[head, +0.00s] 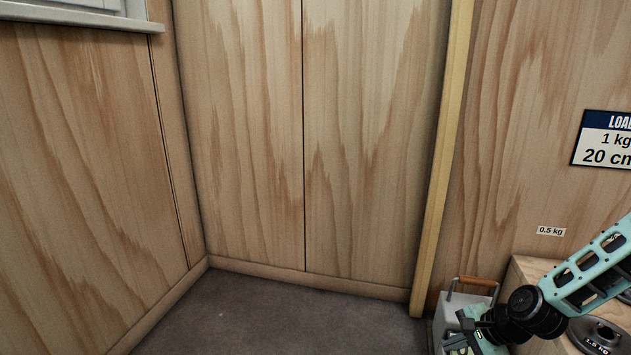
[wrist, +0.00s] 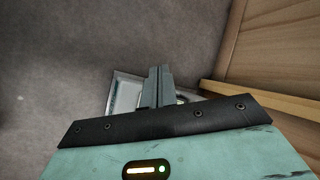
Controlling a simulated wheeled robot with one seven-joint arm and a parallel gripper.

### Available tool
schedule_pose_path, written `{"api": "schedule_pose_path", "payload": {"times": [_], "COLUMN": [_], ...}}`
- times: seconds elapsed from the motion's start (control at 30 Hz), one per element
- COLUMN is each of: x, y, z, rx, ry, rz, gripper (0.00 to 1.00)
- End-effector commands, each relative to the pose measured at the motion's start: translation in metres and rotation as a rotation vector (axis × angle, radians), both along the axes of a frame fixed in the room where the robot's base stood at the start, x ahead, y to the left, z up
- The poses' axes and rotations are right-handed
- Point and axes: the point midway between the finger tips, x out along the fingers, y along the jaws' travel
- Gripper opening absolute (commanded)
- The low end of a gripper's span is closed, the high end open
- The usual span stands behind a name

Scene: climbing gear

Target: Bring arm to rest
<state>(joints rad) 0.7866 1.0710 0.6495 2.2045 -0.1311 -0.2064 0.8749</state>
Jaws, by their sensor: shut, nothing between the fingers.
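My arm, teal with black joints, reaches in from the right edge of the head view, and its wrist end shows at the bottom right. In the wrist view my gripper (wrist: 160,70) is shut, its two grey fingers side by side with nothing between them. The fingers point towards the grey floor (wrist: 60,60) and partly cover a pale rectangular thing (wrist: 122,92). I cannot tell whether they touch it. The fingertips are not clear in the head view.
A grey box with a wooden handle (head: 474,282) stands by the wall, close to my wrist. A wooden bench or box (head: 522,268) with a grey disc weight marked 1.5 kg (head: 600,333) is at the right. The floor (head: 270,315) in the corner is clear.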

Motion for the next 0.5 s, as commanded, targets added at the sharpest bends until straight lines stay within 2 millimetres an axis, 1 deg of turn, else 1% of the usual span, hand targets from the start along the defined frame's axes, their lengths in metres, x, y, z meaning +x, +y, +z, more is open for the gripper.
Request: {"api": "schedule_pose_path", "payload": {"times": [0.03,0.1,0.17,0.2,0.27,0.3,0.37,0.4,0.47,0.5], "x": [-0.007,-0.02,-0.033,-0.042,-0.057,-0.067,-0.084,-0.096,-0.115,-0.128], "y": [0.019,0.042,0.06,0.072,0.089,0.099,0.114,0.123,0.135,0.143], "z": [0.028,0.054,0.077,0.093,0.116,0.133,0.156,0.173,0.197,0.213], "rx": [-0.059,-0.131,-0.191,-0.228,-0.284,-0.319,-0.37,-0.403,-0.449,-0.477], "ry": [-0.003,-0.002,-0.003,-0.005,-0.01,-0.015,-0.024,-0.032,-0.044,-0.054], "rz": [0.127,0.291,0.429,0.519,0.65,0.736,0.861,0.941,1.062,1.139], "gripper": [0.0,0.0,0.0,0.0,0.0,0.0,0.0,0.0,0.0,0.0]}}
